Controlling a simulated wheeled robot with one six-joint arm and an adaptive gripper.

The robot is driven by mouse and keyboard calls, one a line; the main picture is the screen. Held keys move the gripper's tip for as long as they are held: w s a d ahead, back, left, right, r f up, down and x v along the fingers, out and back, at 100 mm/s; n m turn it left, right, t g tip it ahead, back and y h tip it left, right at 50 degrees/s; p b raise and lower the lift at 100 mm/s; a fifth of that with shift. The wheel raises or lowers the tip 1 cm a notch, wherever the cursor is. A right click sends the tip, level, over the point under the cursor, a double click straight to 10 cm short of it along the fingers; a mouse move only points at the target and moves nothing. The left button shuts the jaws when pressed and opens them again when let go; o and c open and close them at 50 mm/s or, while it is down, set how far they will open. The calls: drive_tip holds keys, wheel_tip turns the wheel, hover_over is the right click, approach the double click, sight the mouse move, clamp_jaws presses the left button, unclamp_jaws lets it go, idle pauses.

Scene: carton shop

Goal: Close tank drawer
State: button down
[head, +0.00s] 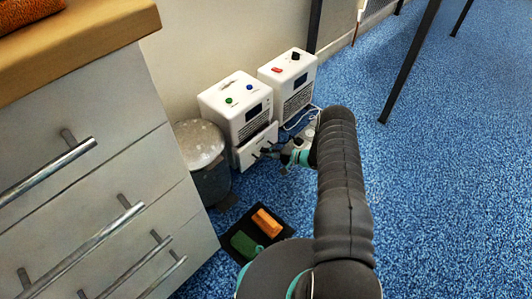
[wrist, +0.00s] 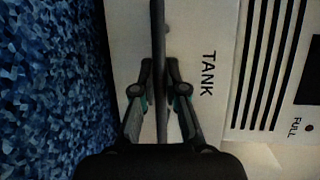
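The tank drawer (head: 256,146) is a white front, pulled out from the lower part of the left white machine (head: 236,106). In the wrist view the drawer front (wrist: 205,40) fills the middle and bears the sideways word TANK. A dark bar handle (wrist: 158,28) runs upright across it there. My gripper (wrist: 159,68) has one fingertip on each side of this bar, close against it, and appears shut on it. In the head view my gripper (head: 270,153) is at the drawer front, partly hidden by my arm.
A second white machine (head: 289,75) stands to the right, with a cable on the floor. A grey bin (head: 207,178) stands left of the drawer. A black mat (head: 278,238) with orange and green blocks lies in front. Blue carpet (head: 450,180) is open to the right.

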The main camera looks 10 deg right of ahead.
sight(260, 148)
drive_tip(key=shift+w+f, duration=0.1)
drive_tip(key=w+b, duration=0.1)
drive_tip(key=w+a+b, duration=0.1)
drive_tip(key=shift+a+f+b, duration=0.15)
drive_tip(key=shift+a+b, duration=0.15)
drive_tip(key=shift+b, duration=0.05)
drive_tip(key=shift+w+a+r, duration=0.1)
drive_tip(key=shift+w+r, duration=0.15)
drive_tip(key=shift+w, duration=0.1)
drive_tip(key=c, duration=1.2)
unclamp_jaws()
drive_tip(key=shift+a, duration=0.15)
drive_tip(key=v, duration=1.2)
